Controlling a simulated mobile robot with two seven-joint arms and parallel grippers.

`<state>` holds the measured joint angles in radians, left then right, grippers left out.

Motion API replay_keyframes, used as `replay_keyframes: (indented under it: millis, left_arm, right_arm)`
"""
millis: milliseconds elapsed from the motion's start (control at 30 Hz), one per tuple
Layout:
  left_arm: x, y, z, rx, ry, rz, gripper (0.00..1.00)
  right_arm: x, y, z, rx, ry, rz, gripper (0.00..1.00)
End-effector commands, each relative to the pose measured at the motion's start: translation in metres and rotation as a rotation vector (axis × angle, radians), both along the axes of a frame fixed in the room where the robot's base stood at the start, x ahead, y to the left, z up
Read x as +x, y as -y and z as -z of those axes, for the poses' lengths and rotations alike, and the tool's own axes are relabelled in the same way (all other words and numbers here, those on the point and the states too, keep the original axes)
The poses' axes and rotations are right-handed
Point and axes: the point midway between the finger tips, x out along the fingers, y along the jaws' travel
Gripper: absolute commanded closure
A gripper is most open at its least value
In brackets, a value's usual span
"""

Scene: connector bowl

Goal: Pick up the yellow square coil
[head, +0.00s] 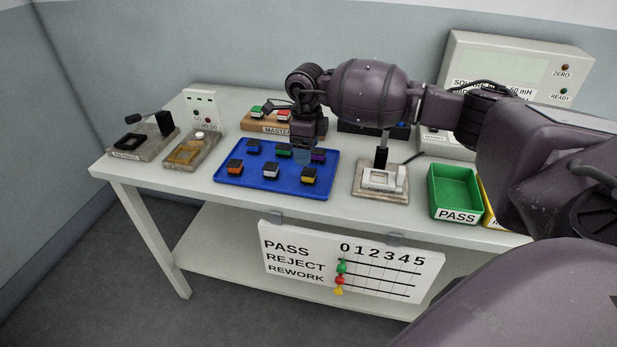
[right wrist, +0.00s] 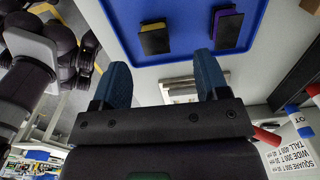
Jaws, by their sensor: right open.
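The yellow square coil (head: 309,175) is a small block with a dark top and a yellow band. It sits at the front right of the blue tray (head: 225,178). In the right wrist view the yellow coil (right wrist: 155,39) lies beyond the fingertips, with a purple coil (right wrist: 227,33) to its right. My right gripper (head: 305,152) hangs over the back right part of the tray, behind the yellow coil in the head view. Its two blue fingers (right wrist: 162,72) are open and apart, with nothing between them. My left gripper is not seen.
Other coils stand on the tray, including orange (head: 235,167), white (head: 271,171) and green (head: 283,153). Right of it are a test fixture (head: 382,182) and a green PASS bin (head: 456,192). A labelled wooden block (head: 270,124) stands behind.

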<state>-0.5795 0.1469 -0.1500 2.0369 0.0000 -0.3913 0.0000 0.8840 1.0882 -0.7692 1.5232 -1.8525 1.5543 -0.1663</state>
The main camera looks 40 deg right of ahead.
Motion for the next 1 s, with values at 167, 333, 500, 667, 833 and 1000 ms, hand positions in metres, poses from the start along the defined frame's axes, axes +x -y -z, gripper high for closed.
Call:
replay_keyframes:
  millis: [167,333,500,667,833,1000]
  left_arm:
    - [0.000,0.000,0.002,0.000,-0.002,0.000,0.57]
    - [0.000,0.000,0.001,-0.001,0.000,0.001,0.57]
    - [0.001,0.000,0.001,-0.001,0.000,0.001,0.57]
    - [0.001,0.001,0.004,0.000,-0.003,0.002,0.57]
    - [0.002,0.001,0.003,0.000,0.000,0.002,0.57]
    - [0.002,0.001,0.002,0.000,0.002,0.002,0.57]
  right_arm:
    - [0.000,-0.001,0.022,0.002,-0.002,0.001,0.32]
    - [-0.001,-0.002,0.030,0.002,-0.001,0.000,0.32]
    - [-0.003,-0.007,0.051,0.004,-0.002,0.000,0.32]
    - [-0.003,-0.008,0.072,0.003,-0.003,0.002,0.32]
    - [-0.003,-0.008,0.075,0.003,0.002,0.001,0.32]
    - [-0.003,-0.008,0.075,0.003,0.001,0.001,0.41]
